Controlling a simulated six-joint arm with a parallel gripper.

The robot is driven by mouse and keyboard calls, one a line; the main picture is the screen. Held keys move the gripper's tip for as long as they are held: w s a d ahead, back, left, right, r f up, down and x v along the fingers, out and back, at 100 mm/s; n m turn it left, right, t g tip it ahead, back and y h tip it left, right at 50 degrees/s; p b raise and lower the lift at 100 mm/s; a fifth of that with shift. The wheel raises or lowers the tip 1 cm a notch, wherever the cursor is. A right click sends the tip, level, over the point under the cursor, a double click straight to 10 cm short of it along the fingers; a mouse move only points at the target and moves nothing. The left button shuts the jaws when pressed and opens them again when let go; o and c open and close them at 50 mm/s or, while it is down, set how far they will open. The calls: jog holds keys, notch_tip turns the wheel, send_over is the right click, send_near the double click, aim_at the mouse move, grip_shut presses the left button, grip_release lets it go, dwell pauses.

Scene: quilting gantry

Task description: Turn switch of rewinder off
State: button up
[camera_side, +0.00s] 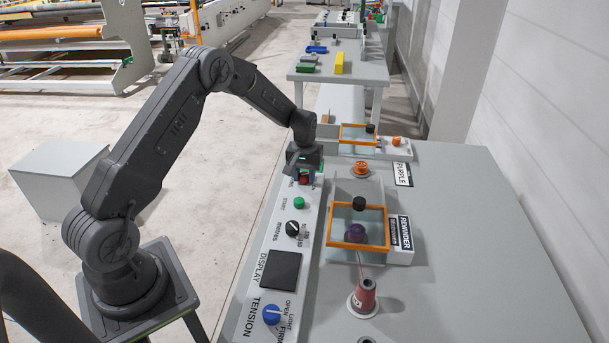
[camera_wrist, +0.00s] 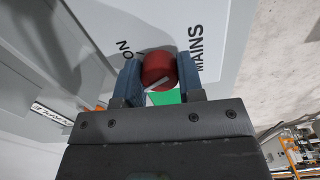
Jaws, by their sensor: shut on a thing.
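A red rotary switch (camera_wrist: 158,66) with a pale pointer mark sits between my two blue-grey fingers in the wrist view. "ON" is printed to its left and "MAINS" to its right; any other position label is hidden. My gripper (camera_wrist: 159,78) is shut on the red switch, one finger on each side. In the side view my gripper (camera_side: 304,165) is at the far end of the control panel (camera_side: 250,318), and red shows just below it. The rewinder (camera_side: 399,252), with an orange-framed clear cover (camera_side: 358,211), stands to the right of the panel.
Along the panel are a green START button (camera_side: 299,203), a black metres knob (camera_side: 292,228), a dark display (camera_side: 281,270) and a blue TENSION knob (camera_side: 271,314). A red thread cone (camera_side: 364,296) stands on the table. Another table (camera_side: 363,72) holds coloured blocks behind.

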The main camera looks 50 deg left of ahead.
aim_at(304, 174)
jog(key=shift+n, duration=0.5)
jog(key=o, duration=0.9)
notch_tip(304, 174, up, 14)
jog(key=shift+f, duration=0.1)
dwell(0.4)
jog(key=s+d+r+m+t, duration=0.3)
jog(key=s+d+r+m, duration=0.1)
jog(key=s+d+r, duration=0.9)
jog(key=s+d+m+t, duration=0.1)
jog(key=s+d, duration=0.1)
jog(key=s, duration=0.3)
jog(key=s+d+m, duration=0.2)
jog(key=s, duration=0.4)
jog(key=s+d+m+t, duration=0.1)
jog(key=s+d+m, duration=0.1)
jog(key=s, duration=0.3)
jog(key=shift+s+d+r+t, duration=0.15)
jog(key=shift+s+d+t, duration=0.05)
jog(key=shift+s+t, duration=0.1)
